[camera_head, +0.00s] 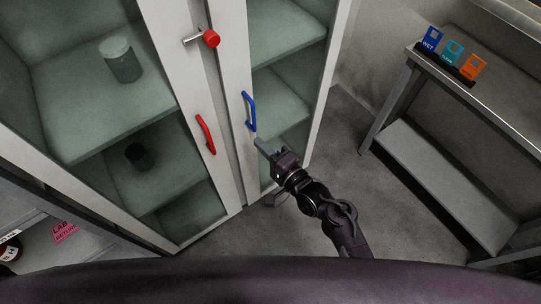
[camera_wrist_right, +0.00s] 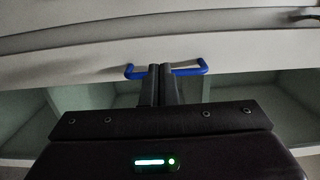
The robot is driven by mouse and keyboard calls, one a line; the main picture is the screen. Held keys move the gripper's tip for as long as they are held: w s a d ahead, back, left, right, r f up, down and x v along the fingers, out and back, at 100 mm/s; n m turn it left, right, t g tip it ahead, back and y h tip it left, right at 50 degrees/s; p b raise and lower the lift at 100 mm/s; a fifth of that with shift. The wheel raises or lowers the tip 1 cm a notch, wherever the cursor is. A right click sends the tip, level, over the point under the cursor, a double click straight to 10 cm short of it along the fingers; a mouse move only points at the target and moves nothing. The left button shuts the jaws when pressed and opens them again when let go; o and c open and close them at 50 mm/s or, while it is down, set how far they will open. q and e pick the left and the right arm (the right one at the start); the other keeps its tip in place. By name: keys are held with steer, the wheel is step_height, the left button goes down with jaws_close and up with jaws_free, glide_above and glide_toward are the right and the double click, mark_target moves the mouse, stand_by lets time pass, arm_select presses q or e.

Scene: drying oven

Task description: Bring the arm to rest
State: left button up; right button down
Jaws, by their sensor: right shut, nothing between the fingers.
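My right gripper (camera_head: 262,146) is shut and empty, in front of the cabinet's right door, just below the blue handle (camera_head: 249,111). In the right wrist view the closed fingers (camera_wrist_right: 162,70) overlap the middle of the blue handle (camera_wrist_right: 188,70); whether they touch it I cannot tell. The cabinet (camera_head: 228,125) has two glass doors, both looking shut. The left door carries a red handle (camera_head: 205,134) and a red knob (camera_head: 211,39) on a metal bolt. My left gripper is not in view.
Behind the left glass stand a grey-green cylinder (camera_head: 122,60) and a darker one (camera_head: 138,156). At the right is a metal table (camera_head: 462,86) with blue, teal and orange labelled holders (camera_head: 453,54) and a lower shelf. Open floor (camera_head: 390,215) lies between cabinet and table.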

steer(key=s+d+f+n+g+h, duration=0.2)
steer(key=s+d+f, duration=0.2)
steer(key=f, duration=0.5)
steer(key=s+d+f+n+g+h+b, duration=0.1)
steer(key=s+d+f+h, duration=0.2)
steer(key=f, duration=0.6)
steer(key=s+d+f+n+g+h, duration=0.15)
steer(key=s+d+f, duration=0.3)
steer(key=f, duration=0.45)
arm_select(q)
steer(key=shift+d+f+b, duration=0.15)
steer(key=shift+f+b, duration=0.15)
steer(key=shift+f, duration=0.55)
arm_select(e)
steer(key=s+d+f+n+g+h, duration=0.1)
steer(key=s+d+f, duration=0.3)
steer(key=s, duration=0.5)
steer(key=s+d+f+n+g+h, duration=0.2)
steer(key=s+d+f+n+g, duration=0.2)
steer(key=s+f, duration=0.3)
steer(key=s+d+f+n+g+h, duration=0.2)
steer(key=s+d+f, duration=0.4)
steer(key=s, duration=0.4)
steer(key=shift+s+d+f+n+g, duration=0.25)
steer(key=shift+s+n+g, duration=0.1)
steer(key=shift+g, duration=0.2)
steer(key=shift+w, duration=0.1)
